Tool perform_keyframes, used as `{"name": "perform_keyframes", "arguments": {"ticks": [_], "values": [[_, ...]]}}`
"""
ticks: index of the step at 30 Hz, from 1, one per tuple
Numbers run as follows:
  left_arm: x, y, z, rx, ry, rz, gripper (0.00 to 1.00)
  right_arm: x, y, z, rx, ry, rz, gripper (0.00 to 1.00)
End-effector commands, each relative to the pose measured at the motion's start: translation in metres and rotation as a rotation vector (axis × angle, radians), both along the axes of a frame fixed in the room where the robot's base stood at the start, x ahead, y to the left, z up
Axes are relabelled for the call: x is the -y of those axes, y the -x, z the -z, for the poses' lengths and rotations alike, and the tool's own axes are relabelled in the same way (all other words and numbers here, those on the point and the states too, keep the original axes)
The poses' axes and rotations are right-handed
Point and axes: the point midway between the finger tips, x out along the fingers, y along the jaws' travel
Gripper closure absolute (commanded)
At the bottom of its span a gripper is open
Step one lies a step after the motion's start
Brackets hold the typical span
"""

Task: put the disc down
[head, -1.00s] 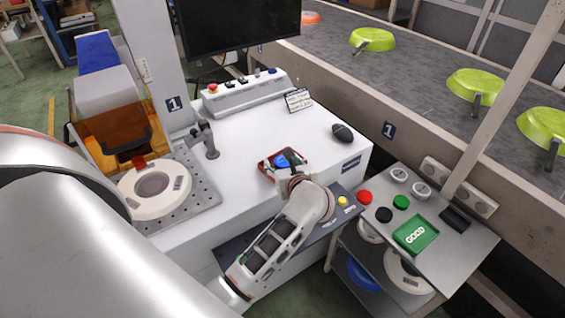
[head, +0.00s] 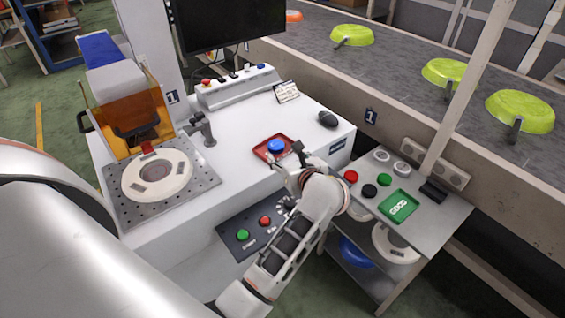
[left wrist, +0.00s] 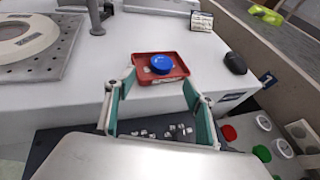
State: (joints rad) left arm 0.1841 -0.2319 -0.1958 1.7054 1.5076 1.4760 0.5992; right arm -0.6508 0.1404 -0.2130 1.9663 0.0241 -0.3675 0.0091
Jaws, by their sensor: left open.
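The blue disc (head: 276,145) lies flat in a small red tray (head: 262,155) on the white worktop. In the left wrist view the disc (left wrist: 161,64) sits near the middle of the tray (left wrist: 148,78). My left gripper (head: 287,160) is open and empty, on the near right side of the tray. In the left wrist view its two fingers (left wrist: 158,98) stand wide apart, with the disc beyond them and apart from them. My right gripper does not show.
A black mouse (head: 327,119) and a small sign (head: 287,91) are on the worktop. A side shelf (head: 440,218) holds red, black, green and white discs and a green GOOD tray (head: 398,206). A conveyor (head: 400,70) with green pans runs behind.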

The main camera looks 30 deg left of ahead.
Motion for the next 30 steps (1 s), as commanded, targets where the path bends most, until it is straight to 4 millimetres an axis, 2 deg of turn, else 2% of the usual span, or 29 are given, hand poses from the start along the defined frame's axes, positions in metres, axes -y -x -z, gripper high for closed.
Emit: {"name": "perform_keyframes", "arguments": {"ticks": [2,4,6,8,11,13,14,17,18,20,21,23,24,27,30], "values": [[-0.006,0.003,-0.003,-0.011,-0.066,0.016,0.46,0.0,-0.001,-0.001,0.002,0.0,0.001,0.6],[-0.017,0.009,-0.012,-0.03,-0.204,0.051,0.46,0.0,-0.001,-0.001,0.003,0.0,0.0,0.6],[-0.026,0.016,-0.027,-0.07,-0.421,0.111,0.46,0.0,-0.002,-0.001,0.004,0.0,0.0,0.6],[-0.025,0.024,-0.041,-0.122,-0.655,0.183,0.46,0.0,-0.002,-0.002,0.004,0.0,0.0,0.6],[-0.003,0.036,-0.056,-0.241,-1.084,0.328,0.46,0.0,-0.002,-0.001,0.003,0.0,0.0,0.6],[0.024,0.045,-0.053,-0.338,-1.381,0.442,0.46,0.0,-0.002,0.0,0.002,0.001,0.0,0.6],[0.038,0.051,-0.048,-0.381,-1.506,0.493,0.46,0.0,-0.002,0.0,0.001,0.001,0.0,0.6],[0.084,0.073,-0.012,-0.533,-1.927,0.677,0.46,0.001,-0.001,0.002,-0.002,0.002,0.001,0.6],[0.101,0.086,0.01,-0.597,-2.091,0.757,0.46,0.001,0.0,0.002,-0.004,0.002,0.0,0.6],[0.121,0.11,0.048,-0.688,-2.335,0.88,0.46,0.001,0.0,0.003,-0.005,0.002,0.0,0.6],[0.13,0.129,0.075,-0.748,-2.492,0.965,0.46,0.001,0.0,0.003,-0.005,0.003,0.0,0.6],[0.137,0.158,0.114,-0.827,-2.707,1.087,0.46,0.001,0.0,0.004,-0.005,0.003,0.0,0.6],[0.138,0.177,0.136,0.851,2.76,-1.131,0.46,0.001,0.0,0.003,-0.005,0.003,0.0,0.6],[0.131,0.217,0.179,0.776,2.481,-1.055,0.46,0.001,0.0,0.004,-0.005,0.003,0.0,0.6],[0.121,0.244,0.204,0.726,2.307,-1.006,0.46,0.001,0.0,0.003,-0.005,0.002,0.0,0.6]]}}
